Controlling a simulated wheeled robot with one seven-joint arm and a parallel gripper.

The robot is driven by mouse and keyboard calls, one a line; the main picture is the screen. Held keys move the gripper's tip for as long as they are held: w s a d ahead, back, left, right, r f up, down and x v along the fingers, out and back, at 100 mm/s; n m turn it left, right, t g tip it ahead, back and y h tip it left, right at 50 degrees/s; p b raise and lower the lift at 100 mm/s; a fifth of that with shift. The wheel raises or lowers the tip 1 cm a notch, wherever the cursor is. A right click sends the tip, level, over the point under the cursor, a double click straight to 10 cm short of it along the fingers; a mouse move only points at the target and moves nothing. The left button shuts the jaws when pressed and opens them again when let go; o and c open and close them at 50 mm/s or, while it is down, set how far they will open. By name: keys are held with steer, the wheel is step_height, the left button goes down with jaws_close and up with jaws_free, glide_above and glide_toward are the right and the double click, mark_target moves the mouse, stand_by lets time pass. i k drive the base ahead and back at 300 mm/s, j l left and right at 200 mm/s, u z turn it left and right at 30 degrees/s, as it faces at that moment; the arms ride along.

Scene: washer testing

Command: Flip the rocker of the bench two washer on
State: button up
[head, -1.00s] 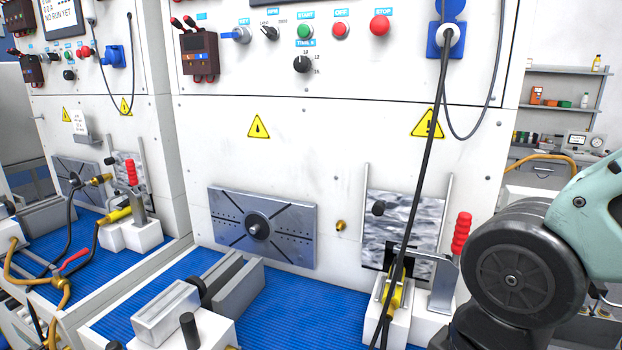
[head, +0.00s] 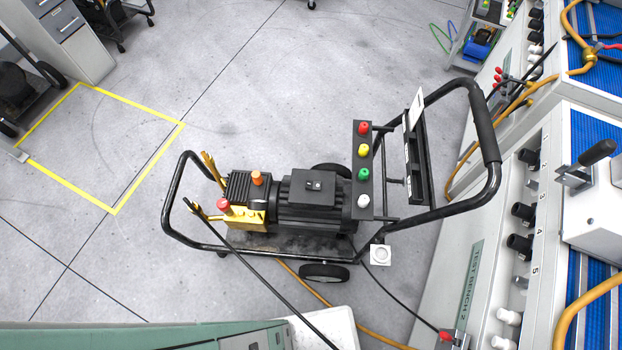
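The washer (head: 310,215) stands on the floor in the head view, beside the bench labelled test bench 2 (head: 470,290). It has a black motor, a yellow pump (head: 250,214), wheels and a black tube frame. A small dark rocker (head: 314,186) sits on the flat box on top of the motor. It is too small to tell which way it is tipped. My gripper is not in view.
Coloured nozzles (head: 363,150) line a plate beside the motor. A black hose (head: 392,294) and an orange hose (head: 340,309) run near the washer. A yellow floor outline (head: 150,160) lies to the left. The floor behind the washer is clear.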

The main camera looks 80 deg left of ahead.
mark_target(310, 185)
steer(key=k+u, duration=0.1)
steer(key=u, duration=1.25)
steer(key=i+l+u, duration=0.15)
steer(key=u, duration=1.05)
